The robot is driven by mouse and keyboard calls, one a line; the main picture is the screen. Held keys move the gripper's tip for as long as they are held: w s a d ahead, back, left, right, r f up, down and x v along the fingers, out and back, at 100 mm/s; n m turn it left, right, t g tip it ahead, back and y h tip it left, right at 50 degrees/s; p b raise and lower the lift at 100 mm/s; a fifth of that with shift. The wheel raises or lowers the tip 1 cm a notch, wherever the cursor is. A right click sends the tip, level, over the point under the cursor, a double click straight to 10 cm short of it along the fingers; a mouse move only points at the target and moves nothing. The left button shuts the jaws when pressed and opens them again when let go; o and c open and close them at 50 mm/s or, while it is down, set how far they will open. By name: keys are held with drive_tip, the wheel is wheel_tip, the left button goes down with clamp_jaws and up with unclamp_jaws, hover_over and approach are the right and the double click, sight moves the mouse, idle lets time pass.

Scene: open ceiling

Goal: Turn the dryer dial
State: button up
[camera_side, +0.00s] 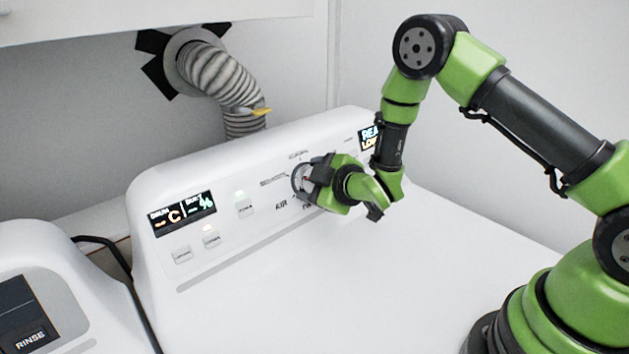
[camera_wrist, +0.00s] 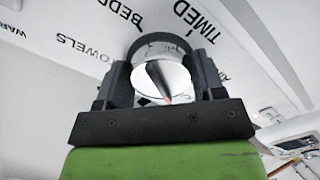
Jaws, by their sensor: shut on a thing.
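The dryer dial (camera_wrist: 161,82) is a round silver knob with a dark pointer line and a reddish tip, seen between my fingers in the wrist view. In the side view only part of the dial's rim (camera_side: 299,180) shows beside my gripper. My gripper (camera_side: 313,180) is at the dryer's control panel (camera_side: 265,238), its two black fingers on either side of the dial. In the wrist view my gripper (camera_wrist: 160,85) is shut on the dial. The labels TIMED, BEDD and TOWELS show around it. The dial's exact setting is hard to read.
A lit display (camera_side: 183,213) and several small buttons (camera_side: 246,208) lie left of the dial. Another display (camera_side: 369,138) is partly behind my arm. A ribbed vent hose (camera_side: 225,80) rises behind the panel. The white dryer top (camera_side: 400,280) is clear. A washer (camera_side: 40,305) stands at lower left.

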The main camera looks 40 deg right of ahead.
drive_tip(key=shift+n, duration=0.3)
drive_tip(key=o, duration=0.9)
drive_tip(key=shift+s, duration=0.1)
drive_tip(key=v, duration=0.9)
drive_tip(key=shift+s+r, duration=0.25)
drive_tip(key=shift+s, duration=0.1)
drive_tip(key=shift+r, duration=0.1)
